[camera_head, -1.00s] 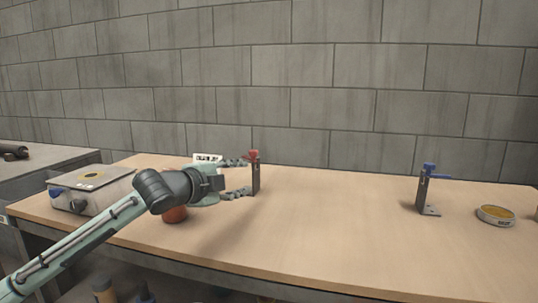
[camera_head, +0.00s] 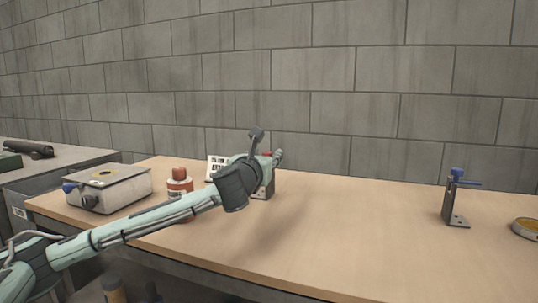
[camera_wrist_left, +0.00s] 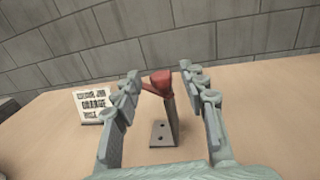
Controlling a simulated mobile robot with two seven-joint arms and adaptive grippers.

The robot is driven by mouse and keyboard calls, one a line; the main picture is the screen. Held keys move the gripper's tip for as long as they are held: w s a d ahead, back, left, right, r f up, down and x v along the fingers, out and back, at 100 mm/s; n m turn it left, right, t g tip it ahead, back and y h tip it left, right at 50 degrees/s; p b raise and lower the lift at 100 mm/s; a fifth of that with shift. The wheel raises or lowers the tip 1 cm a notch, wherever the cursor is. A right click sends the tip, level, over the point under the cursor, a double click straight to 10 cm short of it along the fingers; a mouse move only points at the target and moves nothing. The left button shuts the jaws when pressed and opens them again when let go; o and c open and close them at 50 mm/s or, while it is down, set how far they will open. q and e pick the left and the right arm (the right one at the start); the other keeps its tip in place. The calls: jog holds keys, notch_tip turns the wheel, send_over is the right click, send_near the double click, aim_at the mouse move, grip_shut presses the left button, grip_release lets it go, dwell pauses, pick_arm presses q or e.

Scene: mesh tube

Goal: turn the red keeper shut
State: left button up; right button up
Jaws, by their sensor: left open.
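The red keeper (camera_wrist_left: 160,82) sits on top of a dark upright bracket (camera_wrist_left: 172,117) in the left wrist view. The bracket's foot plate with two holes rests on the table. My left gripper (camera_wrist_left: 158,84) is open, with one finger on each side of the keeper. The keeper's arm points left toward the left finger; whether it touches is unclear. In the head view my left gripper (camera_head: 268,147) covers most of the keeper, and only a little red and part of the bracket (camera_head: 268,188) show. My right gripper is not in view.
A white sign (camera_head: 214,168), an orange-and-white jar (camera_head: 179,182) and a hotplate-like box (camera_head: 108,188) stand left. The table's middle is clear.

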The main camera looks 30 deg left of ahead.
pick_arm(q)
jog(key=shift+x, duration=0.95)
jog(key=shift+d, duration=0.1)
jog(key=shift+c, duration=0.6)
